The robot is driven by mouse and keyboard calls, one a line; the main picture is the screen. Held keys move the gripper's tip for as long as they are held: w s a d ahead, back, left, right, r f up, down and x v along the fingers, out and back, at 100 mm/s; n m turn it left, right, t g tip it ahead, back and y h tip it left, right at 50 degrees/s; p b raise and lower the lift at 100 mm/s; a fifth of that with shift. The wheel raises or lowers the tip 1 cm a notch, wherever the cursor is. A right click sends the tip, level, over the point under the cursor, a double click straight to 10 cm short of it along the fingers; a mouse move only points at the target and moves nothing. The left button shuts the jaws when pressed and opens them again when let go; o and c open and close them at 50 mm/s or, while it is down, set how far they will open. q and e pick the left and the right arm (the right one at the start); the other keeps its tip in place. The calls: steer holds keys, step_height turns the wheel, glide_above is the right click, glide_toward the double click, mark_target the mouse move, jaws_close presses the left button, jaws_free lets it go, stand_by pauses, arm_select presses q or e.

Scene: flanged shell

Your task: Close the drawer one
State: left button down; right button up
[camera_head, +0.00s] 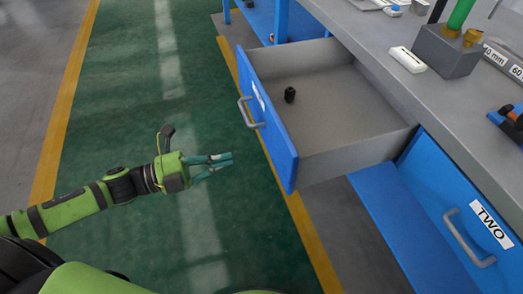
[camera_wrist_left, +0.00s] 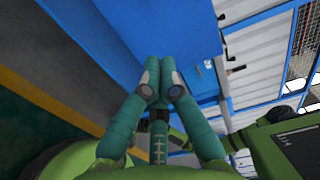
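The open drawer (camera_head: 290,158) is grey inside with a blue front, pulled far out from the workbench. A white label (camera_head: 258,96) on its front is too slanted to read. A grey bar handle (camera_head: 248,112) is on the front's outer face. My left gripper (camera_head: 232,159) is in front of the drawer, left of its front panel and below the handle in the picture, apparently apart from both. It looks empty. Its teal fingers lean together at the tips, also in the left wrist view (camera_wrist_left: 159,88), but how far it is closed is unclear. My right gripper is not visible.
A blue drawer labelled TWO (camera_head: 468,220) is at the lower right. The grey benchtop (camera_head: 380,35) carries a dark block (camera_head: 445,52) and a white piece (camera_head: 407,60). The green floor (camera_head: 130,110) at left is clear.

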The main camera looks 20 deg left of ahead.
mark_target(273, 146)
arm_select(q)
steer(key=x, duration=0.7)
steer(key=shift+w+d, duration=0.15)
steer(key=shift+x, duration=0.85)
steer(key=shift+w+d, duration=0.1)
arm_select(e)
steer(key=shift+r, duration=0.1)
